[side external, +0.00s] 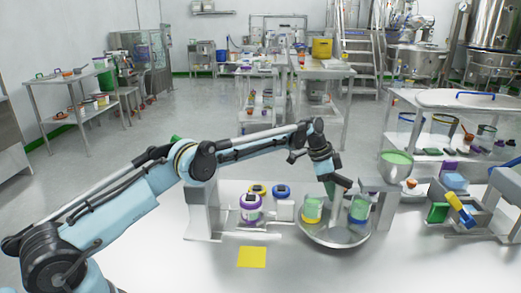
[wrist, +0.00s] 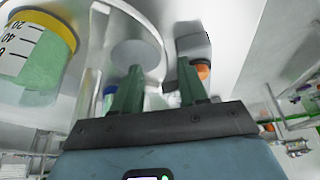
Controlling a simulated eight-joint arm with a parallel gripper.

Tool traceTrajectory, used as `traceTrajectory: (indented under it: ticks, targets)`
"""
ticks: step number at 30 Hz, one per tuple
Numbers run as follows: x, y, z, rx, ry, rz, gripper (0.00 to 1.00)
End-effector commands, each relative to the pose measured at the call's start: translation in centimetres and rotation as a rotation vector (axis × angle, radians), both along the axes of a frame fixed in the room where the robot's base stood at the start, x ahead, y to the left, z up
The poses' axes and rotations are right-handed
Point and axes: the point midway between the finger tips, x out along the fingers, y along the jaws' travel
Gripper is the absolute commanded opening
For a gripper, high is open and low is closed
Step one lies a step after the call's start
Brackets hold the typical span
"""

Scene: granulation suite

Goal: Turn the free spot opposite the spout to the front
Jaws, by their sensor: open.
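The yellow-rimmed container (wrist: 35,60) is large at left in the wrist view. A bare grey disc (wrist: 137,53) shows there beyond my fingers and looks like an empty spot. My gripper (side external: 344,183) is open and points down over the turntable, between the containers; its dark green fingers (wrist: 160,70) hold nothing. I cannot make out the spout for sure.
A bowl of green material (side external: 396,166) sits on a stand right of the turntable. Lidded jars (side external: 250,208) stand in a rack at left. A yellow square (side external: 252,257) lies on clear table. Bins and a blue-yellow tool (side external: 460,210) are at right.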

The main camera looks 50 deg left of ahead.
Motion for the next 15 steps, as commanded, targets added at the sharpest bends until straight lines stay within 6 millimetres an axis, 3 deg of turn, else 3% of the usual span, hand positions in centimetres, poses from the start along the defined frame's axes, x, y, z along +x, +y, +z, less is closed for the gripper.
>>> traceTrajectory:
  ticks: [8,15]
  targets:
    - [-2.0,1.6,0.0,0.0,0.0,0.004,0.43]
    - [-3.6,2.3,0.1,0.001,-0.001,0.212,0.43]
